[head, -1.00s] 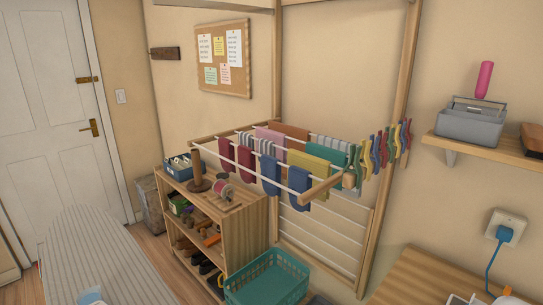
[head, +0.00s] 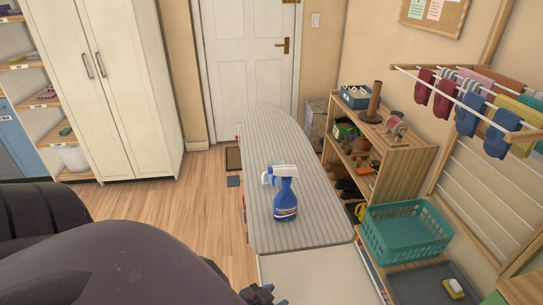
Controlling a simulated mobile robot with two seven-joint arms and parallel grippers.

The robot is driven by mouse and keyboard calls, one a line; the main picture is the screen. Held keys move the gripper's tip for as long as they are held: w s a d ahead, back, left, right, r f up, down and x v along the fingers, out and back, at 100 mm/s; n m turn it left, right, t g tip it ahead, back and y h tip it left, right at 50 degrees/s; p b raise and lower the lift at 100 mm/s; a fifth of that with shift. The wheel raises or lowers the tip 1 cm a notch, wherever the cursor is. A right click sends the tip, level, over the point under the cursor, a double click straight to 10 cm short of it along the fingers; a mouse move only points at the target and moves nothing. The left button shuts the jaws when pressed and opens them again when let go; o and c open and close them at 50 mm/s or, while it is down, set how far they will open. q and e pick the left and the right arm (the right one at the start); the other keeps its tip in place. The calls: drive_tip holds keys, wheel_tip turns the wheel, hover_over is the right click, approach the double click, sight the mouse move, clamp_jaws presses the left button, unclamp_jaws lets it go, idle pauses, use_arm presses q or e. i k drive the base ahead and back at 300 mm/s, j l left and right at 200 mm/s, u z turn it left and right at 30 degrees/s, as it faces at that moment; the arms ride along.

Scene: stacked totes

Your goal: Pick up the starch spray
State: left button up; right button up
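The starch spray (head: 285,198) is a blue bottle with a white trigger head and a label. It stands upright on the grey striped ironing board (head: 283,150), near the board's wide front end, with its nozzle facing left. Nothing touches it. My dark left arm fills the lower left. A small dark part at the bottom edge, seemingly of my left gripper (head: 262,294), shows below and nearer than the bottle. Its fingers are too cut off to read. My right gripper is out of view.
A teal basket (head: 408,232) and a grey tray (head: 432,284) with a small yellow and white item are at right. A wooden shelf (head: 392,150) with shoes stands beside the board. A drying rack (head: 470,90) juts from the wall. Wood floor left of the board is mostly clear.

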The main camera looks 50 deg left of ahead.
sight(285, 202)
drive_tip(key=u, duration=1.2)
drive_tip(key=l+u, duration=0.45)
drive_tip(key=i+l, duration=0.15)
drive_tip(key=i, duration=0.2)
